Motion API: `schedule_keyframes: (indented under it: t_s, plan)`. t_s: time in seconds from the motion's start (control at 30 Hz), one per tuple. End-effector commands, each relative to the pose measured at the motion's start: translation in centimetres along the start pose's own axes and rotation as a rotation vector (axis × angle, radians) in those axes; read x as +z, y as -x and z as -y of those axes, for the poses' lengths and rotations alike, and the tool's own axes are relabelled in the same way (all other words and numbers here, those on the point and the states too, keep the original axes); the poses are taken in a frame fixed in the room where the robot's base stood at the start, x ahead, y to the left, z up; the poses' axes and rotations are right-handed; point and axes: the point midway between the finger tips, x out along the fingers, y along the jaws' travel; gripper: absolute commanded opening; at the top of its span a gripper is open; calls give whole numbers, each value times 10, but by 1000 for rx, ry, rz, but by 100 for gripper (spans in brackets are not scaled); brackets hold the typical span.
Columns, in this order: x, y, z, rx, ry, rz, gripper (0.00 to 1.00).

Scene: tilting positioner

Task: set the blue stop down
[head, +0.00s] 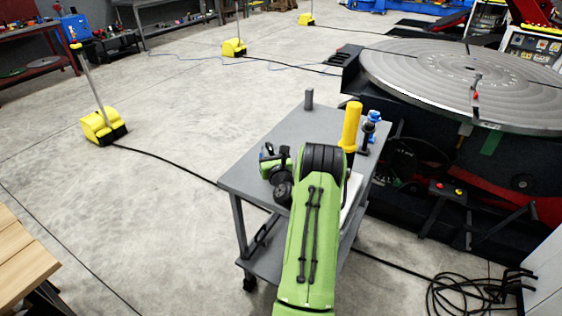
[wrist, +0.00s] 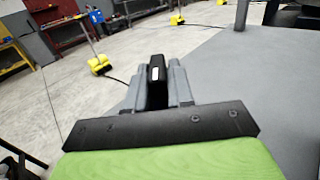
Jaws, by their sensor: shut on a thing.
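My gripper (wrist: 157,88) is shut on a black piece (wrist: 157,68) with a small white mark, which stands up between the grey fingers in the wrist view. In the head view my gripper (head: 268,153) is low over the left side of the grey cart (head: 256,160), and its fingertips are hard to make out. A blue stop (head: 373,117) with a dark lower part is at the cart's right edge, apart from my gripper. I cannot tell whether the held black piece belongs to a blue stop.
A yellow cylinder (head: 350,125) stands beside the blue stop. A short grey post (head: 309,98) stands at the cart's far edge. The round positioner table (head: 450,75) is to the right. The cart top between post and gripper is clear. A cable crosses the floor.

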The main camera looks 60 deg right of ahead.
Motion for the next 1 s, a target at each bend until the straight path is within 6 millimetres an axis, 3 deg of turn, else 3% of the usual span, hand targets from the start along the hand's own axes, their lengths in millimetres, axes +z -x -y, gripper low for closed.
schedule_keyframes:
  t_s: [0.3, 0.47, 0.5, 0.67, 1.0]
  plan:
    - [-46, -1, -2, 3, 0, 4, 0]
    - [-45, -1, -1, 3, 0, 4, 0]
    - [-47, 0, -1, 4, 1, 0, 24]
    - [-47, 0, -1, 3, 0, 0, 48]
    - [-47, 3, -1, 4, -1, 0, 48]
